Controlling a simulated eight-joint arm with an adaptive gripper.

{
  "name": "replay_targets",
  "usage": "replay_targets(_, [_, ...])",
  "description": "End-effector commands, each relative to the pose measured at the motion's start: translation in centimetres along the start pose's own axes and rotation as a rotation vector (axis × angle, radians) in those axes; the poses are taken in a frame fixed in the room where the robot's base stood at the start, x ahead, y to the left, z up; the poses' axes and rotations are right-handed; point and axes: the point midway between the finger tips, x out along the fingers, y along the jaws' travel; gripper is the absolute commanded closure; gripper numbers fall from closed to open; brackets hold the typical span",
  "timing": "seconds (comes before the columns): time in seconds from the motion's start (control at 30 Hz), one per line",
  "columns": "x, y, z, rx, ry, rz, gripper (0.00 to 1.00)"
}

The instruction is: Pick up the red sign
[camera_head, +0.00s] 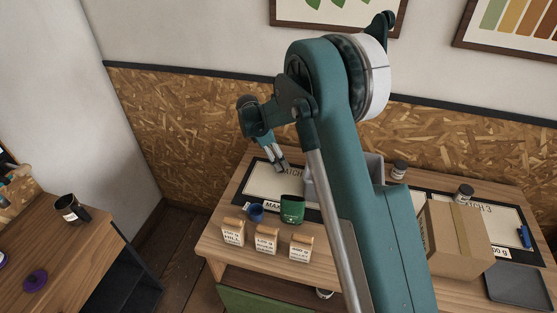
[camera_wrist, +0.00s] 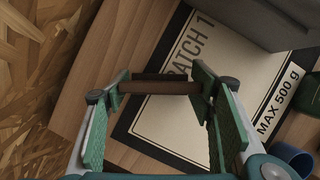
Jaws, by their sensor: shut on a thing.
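My gripper (camera_head: 279,167) is above the left end of the wooden table, over the BATCH 1 mat (camera_head: 257,187). In the wrist view my gripper (camera_wrist: 160,88) is shut on a thin reddish-brown piece (camera_wrist: 160,88), which spans between the two fingertips. It is seen nearly edge-on, so I cannot tell for certain that it is the red sign. No other red sign shows in either view. In the head view the held piece is too small to make out.
A grey bin (camera_head: 374,170) is partly hidden behind my arm. A green container (camera_head: 292,209), a blue cup (camera_head: 256,212) and several labelled bags (camera_head: 266,241) stand along the front.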

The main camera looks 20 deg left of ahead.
Motion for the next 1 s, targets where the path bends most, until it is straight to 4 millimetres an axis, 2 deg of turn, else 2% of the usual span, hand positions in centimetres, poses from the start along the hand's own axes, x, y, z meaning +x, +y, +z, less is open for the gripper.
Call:
replay_targets(0.4, [-5.4, 0.0, 2.3, 0.0, 0.0, 0.0, 0.58])
replay_targets(0.6, [-7.5, 0.0, 3.1, 0.0, 0.0, 0.0, 0.58])
replay_targets(1.0, [-8.3, 0.0, 3.4, 0.0, 0.0, 0.0, 0.58])
